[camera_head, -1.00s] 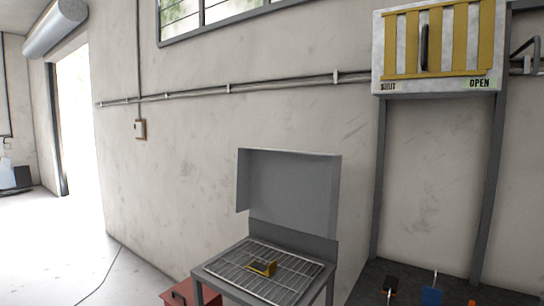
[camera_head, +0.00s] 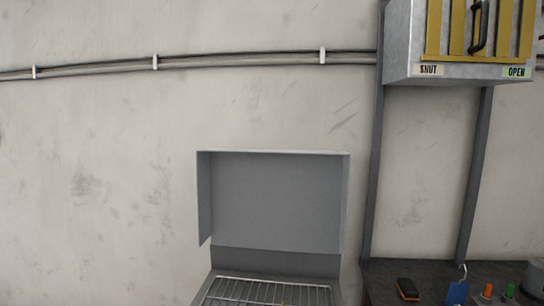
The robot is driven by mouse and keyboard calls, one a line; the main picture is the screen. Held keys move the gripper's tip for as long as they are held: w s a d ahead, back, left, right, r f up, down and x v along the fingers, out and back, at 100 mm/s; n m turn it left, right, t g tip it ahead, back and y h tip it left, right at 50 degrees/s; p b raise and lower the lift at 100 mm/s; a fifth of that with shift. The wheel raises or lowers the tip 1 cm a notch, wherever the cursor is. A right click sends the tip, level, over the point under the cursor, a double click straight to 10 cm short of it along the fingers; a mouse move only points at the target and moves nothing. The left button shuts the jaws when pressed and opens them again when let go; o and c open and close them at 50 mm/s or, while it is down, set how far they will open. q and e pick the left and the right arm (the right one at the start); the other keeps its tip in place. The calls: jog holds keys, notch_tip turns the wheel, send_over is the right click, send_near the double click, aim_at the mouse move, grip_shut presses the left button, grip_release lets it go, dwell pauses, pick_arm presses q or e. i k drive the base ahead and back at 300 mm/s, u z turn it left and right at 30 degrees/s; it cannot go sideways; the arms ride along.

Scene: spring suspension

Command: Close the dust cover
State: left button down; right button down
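The dust cover (camera_head: 275,200) is a grey box-shaped lid. It stands raised and open at the back of a grey stand with a wire grid (camera_head: 265,292), against the wall in the lower middle of the head view. The near part of the stand is cut off by the bottom edge. Neither of my grippers is in view.
Right of the stand is a dark bench (camera_head: 390,274) with small coloured items, including a blue tag on a hook (camera_head: 457,292). Above it hangs a yellow-barred box (camera_head: 470,40) marked SHUT and OPEN, on grey posts. A pipe (camera_head: 200,62) runs along the wall.

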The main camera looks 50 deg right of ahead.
aim_at(283, 199)
jog(key=z, duration=0.8)
jog(key=i, duration=0.95)
jog(key=z, duration=1.05)
